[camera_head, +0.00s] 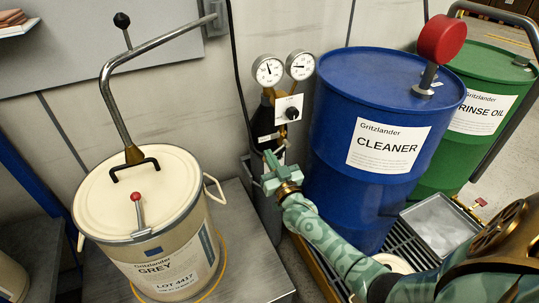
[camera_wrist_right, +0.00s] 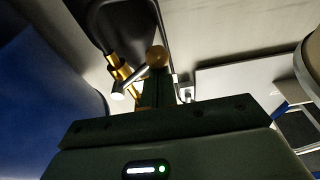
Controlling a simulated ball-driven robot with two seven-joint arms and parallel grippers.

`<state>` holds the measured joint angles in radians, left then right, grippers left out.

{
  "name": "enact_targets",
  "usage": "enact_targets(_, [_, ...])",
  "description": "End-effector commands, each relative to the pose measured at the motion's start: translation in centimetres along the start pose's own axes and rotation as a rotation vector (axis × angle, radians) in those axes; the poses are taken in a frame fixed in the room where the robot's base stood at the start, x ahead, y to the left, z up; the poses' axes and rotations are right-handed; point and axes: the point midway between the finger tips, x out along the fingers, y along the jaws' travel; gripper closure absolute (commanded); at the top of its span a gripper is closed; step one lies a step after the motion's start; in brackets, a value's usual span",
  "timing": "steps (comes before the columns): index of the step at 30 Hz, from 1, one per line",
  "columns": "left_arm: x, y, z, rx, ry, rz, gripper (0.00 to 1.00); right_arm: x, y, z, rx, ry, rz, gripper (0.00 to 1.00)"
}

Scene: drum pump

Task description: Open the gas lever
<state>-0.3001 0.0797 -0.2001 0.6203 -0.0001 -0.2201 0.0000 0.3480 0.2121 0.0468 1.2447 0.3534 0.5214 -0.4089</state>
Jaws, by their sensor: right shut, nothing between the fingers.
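The black gas cylinder (camera_head: 262,122) stands behind the grey bench, left of the blue drum, with a brass regulator and two round gauges. A small silver lever (camera_head: 268,138) shows low on its brass fitting. In the right wrist view a silver lever (camera_wrist_right: 134,80) with a brass ball end crosses in front of brass pipework. My right gripper (camera_head: 271,172) is shut and empty, just in front of and below the fitting. Its fingertips (camera_wrist_right: 157,80) appear close to the ball end; I cannot tell whether they touch. My left gripper is not in view.
The blue CLEANER drum (camera_head: 335,112) stands close on the right, with the green RINSE OIL drum (camera_head: 482,70) behind it. The cream GREY drum (camera_head: 112,195) with a curved pipe and red-knobbed lever (camera_head: 136,197) stands on the left. A grey tray (camera_head: 440,205) lies at lower right.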

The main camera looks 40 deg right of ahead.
Motion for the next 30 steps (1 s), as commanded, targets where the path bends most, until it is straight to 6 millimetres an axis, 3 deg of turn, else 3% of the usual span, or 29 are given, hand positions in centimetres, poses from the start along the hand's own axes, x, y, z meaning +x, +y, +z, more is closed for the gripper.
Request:
enact_targets(12, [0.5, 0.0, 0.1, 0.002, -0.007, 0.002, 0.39, -0.6, 1.3, 2.4, -0.386, -0.004, -0.089, 1.0])
enact_targets(30, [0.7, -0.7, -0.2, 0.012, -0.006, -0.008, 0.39, -1.0, 3.9, 4.1, -0.872, -0.002, -0.201, 1.0])
